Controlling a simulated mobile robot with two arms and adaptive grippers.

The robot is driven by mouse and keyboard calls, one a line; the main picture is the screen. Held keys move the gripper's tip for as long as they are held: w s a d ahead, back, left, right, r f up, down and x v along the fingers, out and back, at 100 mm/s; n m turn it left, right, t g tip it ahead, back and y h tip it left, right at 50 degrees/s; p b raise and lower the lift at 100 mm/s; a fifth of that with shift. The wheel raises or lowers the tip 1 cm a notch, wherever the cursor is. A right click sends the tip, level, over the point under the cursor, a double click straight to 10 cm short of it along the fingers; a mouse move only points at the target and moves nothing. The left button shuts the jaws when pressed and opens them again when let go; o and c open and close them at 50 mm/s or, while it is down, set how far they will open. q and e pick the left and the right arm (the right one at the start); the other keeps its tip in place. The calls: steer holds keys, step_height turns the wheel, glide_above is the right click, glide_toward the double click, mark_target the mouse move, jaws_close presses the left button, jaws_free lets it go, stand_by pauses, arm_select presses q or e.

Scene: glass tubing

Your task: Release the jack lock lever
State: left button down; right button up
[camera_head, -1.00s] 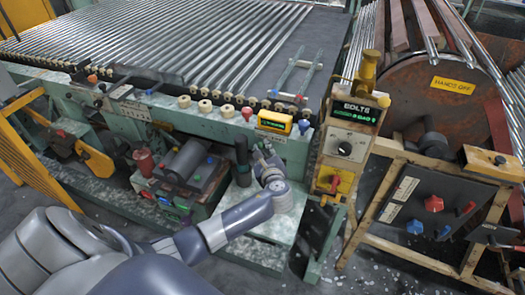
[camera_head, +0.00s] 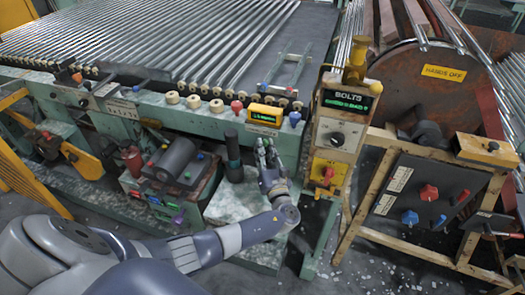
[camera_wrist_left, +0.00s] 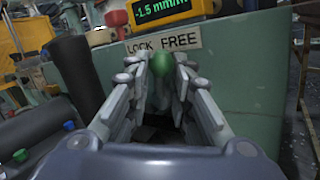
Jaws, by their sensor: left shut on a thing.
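The jack lock lever shows as a green knob (camera_wrist_left: 160,64) in the left wrist view, just under a "LOCK FREE" label (camera_wrist_left: 163,45) on the green machine panel. My left gripper (camera_wrist_left: 163,82) has its fingers on both sides of the knob and is shut on it. The lever's shaft below the knob is hidden between the fingers. In the head view my left gripper (camera_head: 265,149) is at the front of the machine, below the yellow-framed display (camera_head: 265,117); the knob is too small to make out there. My right gripper is not in view.
A dark upright cylinder (camera_head: 232,155) stands just left of the gripper. A yellow control post marked "BOLTS" (camera_head: 341,130) stands to the right. Metal rods (camera_head: 170,35) lie across the machine top. A pump-like unit (camera_head: 180,165) sits lower left.

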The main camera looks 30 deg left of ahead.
arm_select(q)
steer(key=shift+d+f+m+t, duration=0.2)
steer(key=shift+m+t, duration=0.1)
steer(key=shift+m, duration=0.2)
steer(key=c, duration=1.5)
jaws_free()
steer(key=v, duration=1.2)
